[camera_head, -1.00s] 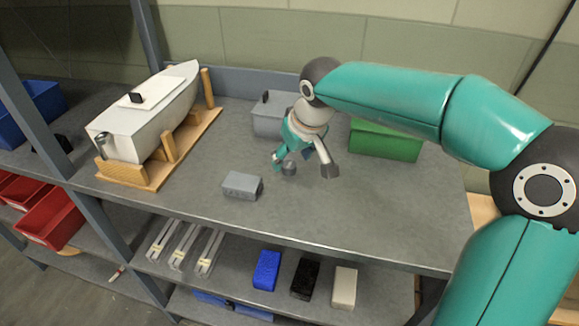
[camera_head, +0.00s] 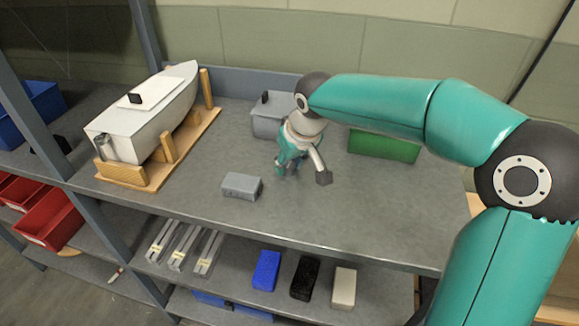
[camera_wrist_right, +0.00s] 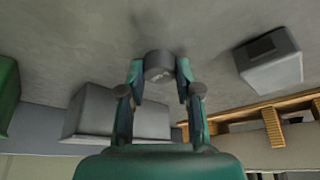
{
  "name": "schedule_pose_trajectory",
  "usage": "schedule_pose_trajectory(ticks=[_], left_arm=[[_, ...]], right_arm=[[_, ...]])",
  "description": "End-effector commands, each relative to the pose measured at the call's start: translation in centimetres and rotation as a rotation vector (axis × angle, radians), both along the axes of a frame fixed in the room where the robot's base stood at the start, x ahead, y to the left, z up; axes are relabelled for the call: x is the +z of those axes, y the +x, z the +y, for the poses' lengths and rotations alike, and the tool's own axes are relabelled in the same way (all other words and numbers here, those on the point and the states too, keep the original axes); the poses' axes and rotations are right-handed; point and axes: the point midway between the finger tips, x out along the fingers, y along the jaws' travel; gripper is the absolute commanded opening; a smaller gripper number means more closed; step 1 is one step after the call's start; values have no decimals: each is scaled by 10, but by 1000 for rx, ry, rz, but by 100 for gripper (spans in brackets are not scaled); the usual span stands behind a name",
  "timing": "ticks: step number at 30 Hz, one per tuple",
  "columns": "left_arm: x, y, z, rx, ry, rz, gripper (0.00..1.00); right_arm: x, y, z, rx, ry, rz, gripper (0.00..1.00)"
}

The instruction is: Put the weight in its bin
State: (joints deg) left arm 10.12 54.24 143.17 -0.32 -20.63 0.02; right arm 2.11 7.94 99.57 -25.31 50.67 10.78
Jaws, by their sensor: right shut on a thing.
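The weight (camera_wrist_right: 158,66) is a small dark grey cylinder. In the right wrist view it sits between the two fingertips of my right gripper (camera_wrist_right: 160,72), which is shut on it. In the head view my right gripper (camera_head: 290,168) is low at the middle of the bench top, and its fingers mostly hide the weight. Whether the weight touches the bench is unclear. My left gripper is not in view.
A grey block (camera_head: 242,186) lies left of the gripper. A green bin (camera_head: 384,145) stands at the back right. A white model boat (camera_head: 145,115) rests on a wooden cradle (camera_head: 150,174) at left. The bench's front right is clear. Several items lie on shelves below.

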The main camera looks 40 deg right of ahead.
Motion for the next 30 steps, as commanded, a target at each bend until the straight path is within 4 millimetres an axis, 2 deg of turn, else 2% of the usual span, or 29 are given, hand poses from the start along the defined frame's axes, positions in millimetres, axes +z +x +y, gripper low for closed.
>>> schedule_pose_trajectory(ticks=[8, 14, 20, 24, 30], left_arm=[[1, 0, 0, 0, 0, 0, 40], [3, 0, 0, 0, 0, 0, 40], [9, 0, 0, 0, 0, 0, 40], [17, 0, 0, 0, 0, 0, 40], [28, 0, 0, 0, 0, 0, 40]], right_arm=[[5, 1, 0, 1, -1, -3, 0], [24, 1, 1, 1, 0, -5, 0], [65, 1, 1, 1, 0, -7, 0], [108, 2, 1, 2, 1, -9, 0], [159, 2, 1, 2, 1, -5, 0]])
